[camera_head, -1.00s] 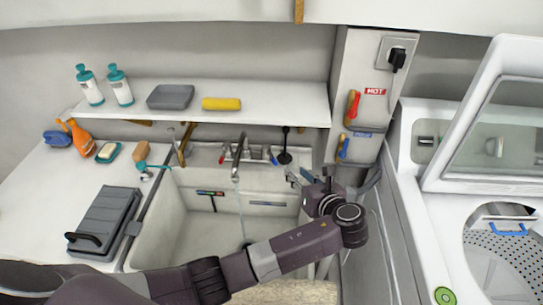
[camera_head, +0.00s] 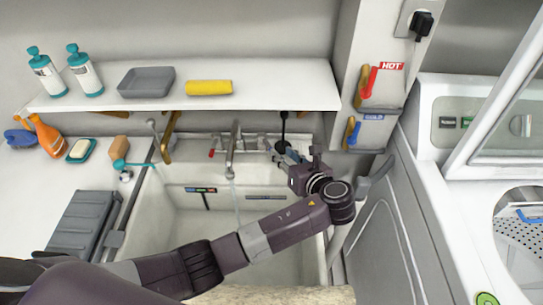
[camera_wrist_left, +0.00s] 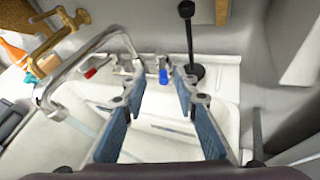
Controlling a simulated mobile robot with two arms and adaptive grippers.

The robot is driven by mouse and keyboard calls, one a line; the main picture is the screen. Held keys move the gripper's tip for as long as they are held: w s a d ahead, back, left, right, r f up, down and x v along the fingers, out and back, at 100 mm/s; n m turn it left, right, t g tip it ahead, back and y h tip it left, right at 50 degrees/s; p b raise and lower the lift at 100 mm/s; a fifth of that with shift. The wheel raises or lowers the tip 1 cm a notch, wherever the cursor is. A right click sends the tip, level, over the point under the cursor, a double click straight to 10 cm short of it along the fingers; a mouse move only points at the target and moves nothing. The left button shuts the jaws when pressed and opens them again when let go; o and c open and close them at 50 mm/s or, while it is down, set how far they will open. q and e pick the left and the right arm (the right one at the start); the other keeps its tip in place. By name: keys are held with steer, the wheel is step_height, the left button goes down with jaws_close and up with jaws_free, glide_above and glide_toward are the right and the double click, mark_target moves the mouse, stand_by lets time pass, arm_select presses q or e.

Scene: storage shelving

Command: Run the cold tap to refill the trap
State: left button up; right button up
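The sink tap's curved metal spout (camera_head: 232,150) rises at the back of the white sink (camera_head: 185,220). A thin stream of water (camera_head: 236,203) falls from it. A red handle (camera_head: 211,153) is left of the spout. The blue handle (camera_wrist_left: 163,77) shows in the left wrist view, between and beyond my fingers. My left gripper (camera_head: 280,153) is open beside the tap's right side; its blue-padded fingers also show in the left wrist view (camera_wrist_left: 157,95). No contact with the blue handle can be made out. The trap is not in view. My right gripper is not in view.
A shelf (camera_head: 290,80) with bottles, a grey tray (camera_head: 146,82) and a yellow roll hangs over the sink. A black plunger-like tool (camera_head: 284,128) stands behind my gripper. Red HOT (camera_head: 372,80) and blue (camera_head: 352,133) wall valves and a washing machine (camera_head: 455,110) are right.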

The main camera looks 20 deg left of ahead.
mark_target(267, 145)
arm_select(q)
steer(key=w+a+f+b, duration=0.1)
steer(key=w+a+f, duration=0.1)
steer(key=f, duration=0.1)
steer(key=w+a+f+b, duration=0.1)
steer(key=w+a+f, duration=0.2)
steer(key=shift+w, duration=0.3)
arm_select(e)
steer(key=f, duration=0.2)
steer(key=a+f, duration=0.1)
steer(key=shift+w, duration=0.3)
arm_select(q)
steer(key=shift+c, duration=0.7)
jaws_close()
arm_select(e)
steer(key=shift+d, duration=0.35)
